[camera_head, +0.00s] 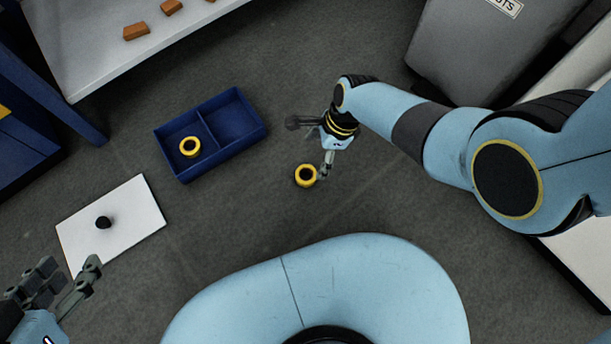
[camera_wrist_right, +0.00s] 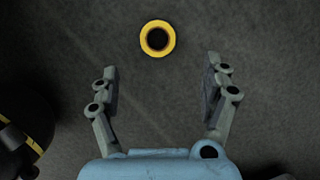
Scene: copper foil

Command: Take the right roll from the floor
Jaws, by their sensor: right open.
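The right roll, a yellow ring with a dark centre (camera_head: 298,177), lies flat on the floor to the right of the blue tray. It also shows in the right wrist view (camera_wrist_right: 143,39), beyond the fingertips and slightly left of the line midway between them. My right gripper (camera_head: 309,148) is open and empty, with one fingertip close beside the roll in the head view. In the right wrist view its fingers (camera_wrist_right: 162,68) stand wide apart with bare floor between them. My left gripper (camera_head: 69,265) is at the lower left, fingers apart and empty.
A blue two-compartment tray (camera_head: 222,163) holds another yellow roll (camera_head: 181,146) in its left compartment. A white board (camera_head: 135,222) with a small black object (camera_head: 104,222) lies to the left. A white table with brown blocks (camera_head: 136,31) is at the top; a grey bin (camera_head: 465,45) stands upper right.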

